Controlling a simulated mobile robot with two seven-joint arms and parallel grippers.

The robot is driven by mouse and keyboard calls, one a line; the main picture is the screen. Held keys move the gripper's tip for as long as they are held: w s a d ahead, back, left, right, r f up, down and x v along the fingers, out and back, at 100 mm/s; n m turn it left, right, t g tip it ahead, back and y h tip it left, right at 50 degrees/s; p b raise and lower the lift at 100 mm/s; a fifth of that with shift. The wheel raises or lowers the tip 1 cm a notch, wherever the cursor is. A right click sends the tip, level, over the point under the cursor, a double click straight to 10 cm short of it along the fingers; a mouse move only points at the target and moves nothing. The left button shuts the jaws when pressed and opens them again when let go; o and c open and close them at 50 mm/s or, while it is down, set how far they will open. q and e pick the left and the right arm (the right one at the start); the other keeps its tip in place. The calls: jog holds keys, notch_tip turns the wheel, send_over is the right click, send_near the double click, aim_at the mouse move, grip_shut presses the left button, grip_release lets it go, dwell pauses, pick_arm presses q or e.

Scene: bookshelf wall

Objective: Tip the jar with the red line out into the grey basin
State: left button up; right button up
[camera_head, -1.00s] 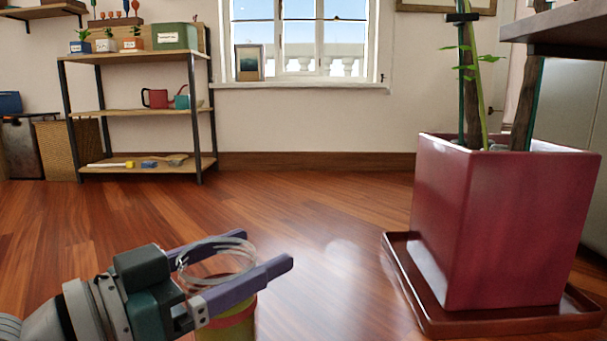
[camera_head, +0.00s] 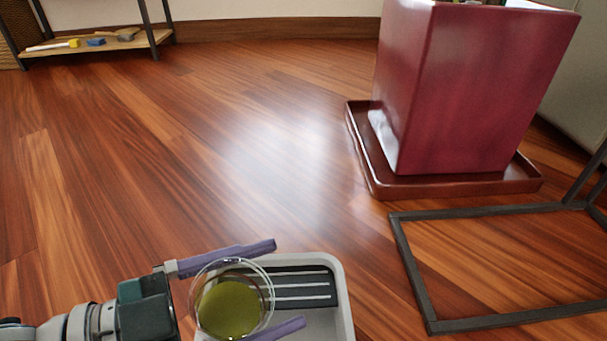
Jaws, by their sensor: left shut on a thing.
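My left gripper (camera_head: 290,284) comes in from the lower left, its purple fingers on either side of a clear jar (camera_head: 232,302). It is shut on the jar. I look down through the jar's round mouth at yellow-green contents inside. The red line is not visible from this angle. The grey basin (camera_head: 343,297) lies below and right of the jar, overlapped by the jar and fingers, and cut off by the bottom edge. A dark panel with pale stripes shows inside it. I cannot tell the jar's exact tilt. My right gripper is out of view.
A large red planter (camera_head: 465,90) stands in a brown tray (camera_head: 455,187) at the upper right. A dark metal frame (camera_head: 415,270) is at the right. A low shelf (camera_head: 100,50) stands at the upper left. The wooden floor between is clear.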

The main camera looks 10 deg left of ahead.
aim_at(256, 326)
pick_arm(q)
jog(key=f+m+y, duration=0.1)
jog(key=m, duration=0.1)
jog(key=f+m+y, duration=0.1)
jog(key=m, duration=0.1)
jog(key=shift+s+d+f, duration=0.15)
jog(key=shift+d+f, duration=0.1)
jog(key=shift+d, duration=0.15)
jog(key=f+m+y, duration=0.1)
jog(key=m, duration=0.1)
jog(key=shift+s+d+f+m+y+p, duration=0.1)
jog(key=shift+d+f+m+y+p, duration=0.05)
jog(key=shift+f+m+y+p, duration=0.2)
jog(key=m+y, duration=0.1)
jog(key=m, duration=0.1)
jog(key=d+f+m+t+y, duration=0.1)
jog(key=m, duration=0.1)
jog(key=f+m+t+y+p, duration=0.1)
jog(key=m+y, duration=0.1)
jog(key=shift+s+d, duration=0.15)
jog(key=shift+s, duration=0.15)
